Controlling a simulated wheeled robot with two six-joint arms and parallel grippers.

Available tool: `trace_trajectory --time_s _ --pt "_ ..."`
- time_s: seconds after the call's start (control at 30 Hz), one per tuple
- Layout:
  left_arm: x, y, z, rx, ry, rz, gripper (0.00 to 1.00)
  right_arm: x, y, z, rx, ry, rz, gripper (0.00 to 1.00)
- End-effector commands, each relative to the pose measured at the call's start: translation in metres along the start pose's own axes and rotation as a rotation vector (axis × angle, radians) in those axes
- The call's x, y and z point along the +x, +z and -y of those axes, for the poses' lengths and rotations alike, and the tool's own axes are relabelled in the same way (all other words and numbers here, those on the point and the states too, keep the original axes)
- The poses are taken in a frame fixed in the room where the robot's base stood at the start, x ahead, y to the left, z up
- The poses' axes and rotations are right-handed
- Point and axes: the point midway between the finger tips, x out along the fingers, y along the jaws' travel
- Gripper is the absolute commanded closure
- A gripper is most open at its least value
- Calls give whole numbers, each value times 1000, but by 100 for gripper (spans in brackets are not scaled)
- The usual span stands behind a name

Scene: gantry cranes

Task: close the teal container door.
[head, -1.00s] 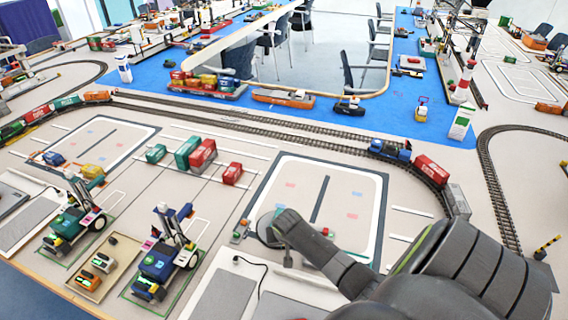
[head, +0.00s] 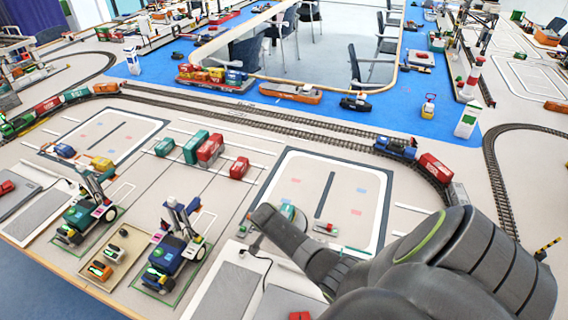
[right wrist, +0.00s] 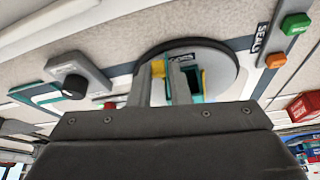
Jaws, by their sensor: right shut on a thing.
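A small teal container (right wrist: 196,88) with yellow parts stands on a round grey turntable (right wrist: 222,68) in the right wrist view. My right gripper (right wrist: 170,72) reaches over the turntable with its two fingers close together. A teal strip, which looks like the container's door, shows between them, and the fingers are shut on it. The fingers hide much of the container, so the door's angle cannot be told. In the head view my right arm covers most of this spot, and a bit of teal (head: 288,211) shows beside it. My left gripper is not in view.
A grey box with a black knob (right wrist: 74,86) stands left of the turntable. A strip marked SEAL with a green button (right wrist: 296,23) and an orange button (right wrist: 275,61) lies to the right. A red container (right wrist: 303,106) is at far right. Toy cranes (head: 178,250) stand at left.

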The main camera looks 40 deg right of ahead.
Motion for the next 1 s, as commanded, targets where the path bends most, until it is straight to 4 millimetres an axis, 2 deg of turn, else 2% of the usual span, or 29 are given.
trace_trajectory --time_s 0.6,1.0 --pt "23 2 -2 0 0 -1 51 3 -1 23 524 218 1 100" --pt "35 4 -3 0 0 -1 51 3 -4 30 725 302 1 100"
